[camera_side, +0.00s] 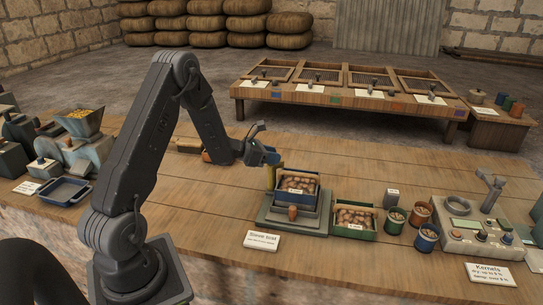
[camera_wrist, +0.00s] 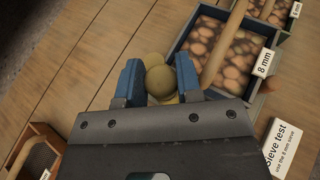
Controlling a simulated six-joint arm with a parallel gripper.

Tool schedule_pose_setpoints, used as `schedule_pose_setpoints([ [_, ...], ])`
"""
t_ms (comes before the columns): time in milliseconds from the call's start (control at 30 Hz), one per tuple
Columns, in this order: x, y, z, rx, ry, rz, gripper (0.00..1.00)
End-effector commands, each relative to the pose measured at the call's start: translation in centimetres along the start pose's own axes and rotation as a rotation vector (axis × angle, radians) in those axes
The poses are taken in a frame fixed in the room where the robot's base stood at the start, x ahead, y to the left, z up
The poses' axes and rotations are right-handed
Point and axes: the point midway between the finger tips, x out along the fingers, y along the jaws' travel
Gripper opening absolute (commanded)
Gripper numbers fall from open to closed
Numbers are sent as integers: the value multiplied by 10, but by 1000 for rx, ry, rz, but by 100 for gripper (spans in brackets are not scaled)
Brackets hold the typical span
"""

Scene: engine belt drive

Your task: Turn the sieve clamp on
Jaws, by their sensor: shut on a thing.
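A yellow-olive round-topped knob (camera_wrist: 158,76), which I take to be the sieve clamp, stands beside the blue sieve box (camera_wrist: 190,38). My gripper (camera_wrist: 158,82) has its two blue fingers on either side of the knob and is shut on it. In the side view my gripper (camera_side: 270,157) is at the back left corner of the sieve, with the yellow post (camera_side: 271,180) below it. The sieve box holds brown kernels, carries an 8 mm tag, and sits on a grey-green stand (camera_side: 270,217). A wooden bar (camera_wrist: 222,45) crosses above the kernels in the wrist view.
A green box of kernels (camera_side: 355,222) stands right of the sieve, followed by small cups (camera_side: 427,238) and a control panel (camera_side: 470,232). A sieve test card (camera_side: 262,241) lies in front. A blue tray (camera_side: 66,191) is at left. The planks behind the sieve are mostly clear.

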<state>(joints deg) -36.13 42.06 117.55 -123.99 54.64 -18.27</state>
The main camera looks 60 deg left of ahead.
Motion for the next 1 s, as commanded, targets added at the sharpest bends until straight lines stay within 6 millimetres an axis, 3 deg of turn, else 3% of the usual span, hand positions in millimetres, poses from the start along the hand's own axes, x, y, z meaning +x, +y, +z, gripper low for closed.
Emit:
schedule_pose_setpoints([
  [200, 0, 0, 0, 0, 0, 0, 9],
  [567, 0, 1, -1, 27, 0, -63, 9],
  [1000, 0, 3, -1, 162, -1, -387, 9],
])
